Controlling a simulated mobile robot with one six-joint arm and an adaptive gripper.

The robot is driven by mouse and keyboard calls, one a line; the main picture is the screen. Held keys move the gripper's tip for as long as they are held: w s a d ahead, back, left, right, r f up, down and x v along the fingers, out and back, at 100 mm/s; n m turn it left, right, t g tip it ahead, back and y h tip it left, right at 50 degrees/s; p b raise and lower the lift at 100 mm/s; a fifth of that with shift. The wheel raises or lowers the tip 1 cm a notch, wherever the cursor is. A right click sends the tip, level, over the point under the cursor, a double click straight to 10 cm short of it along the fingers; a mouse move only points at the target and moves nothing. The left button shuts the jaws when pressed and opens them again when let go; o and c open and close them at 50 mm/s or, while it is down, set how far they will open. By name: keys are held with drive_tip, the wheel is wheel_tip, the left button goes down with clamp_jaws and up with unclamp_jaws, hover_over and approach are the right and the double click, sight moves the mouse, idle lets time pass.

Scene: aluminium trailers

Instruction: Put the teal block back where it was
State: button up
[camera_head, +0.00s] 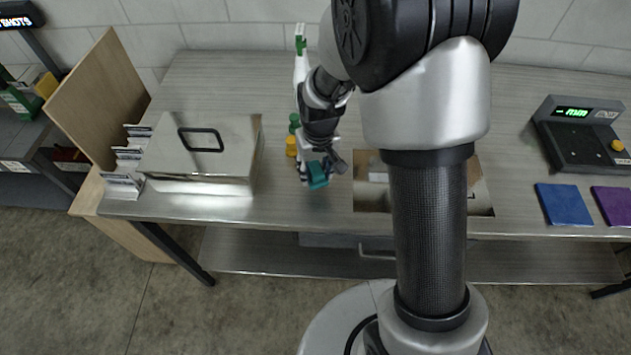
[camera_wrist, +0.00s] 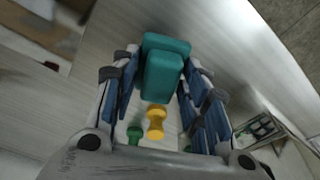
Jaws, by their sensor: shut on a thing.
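The teal block (camera_head: 317,176) is in my gripper (camera_head: 312,170), near the front part of the bench, left of the bench's middle. In the wrist view the teal block (camera_wrist: 164,72) sits between the two fingers of my gripper (camera_wrist: 160,85), which are shut on its sides. It has a wider end and a narrower end. I cannot tell whether the block touches the bench top.
A yellow piece (camera_head: 291,146) and a green piece (camera_head: 294,122) stand just left of my gripper. A metal box with a handled lid (camera_head: 195,150) is farther left. A rectangular cutout (camera_head: 375,197) lies to the right. Blue (camera_head: 563,204) and purple (camera_head: 612,204) pads and a scale (camera_head: 580,135) are far right.

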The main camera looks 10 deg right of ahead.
sight(316, 180)
drive_tip(key=shift+f+b, duration=0.6)
drive_tip(key=shift+f, duration=1.8)
drive_tip(key=shift+f, duration=0.1)
drive_tip(key=o, duration=1)
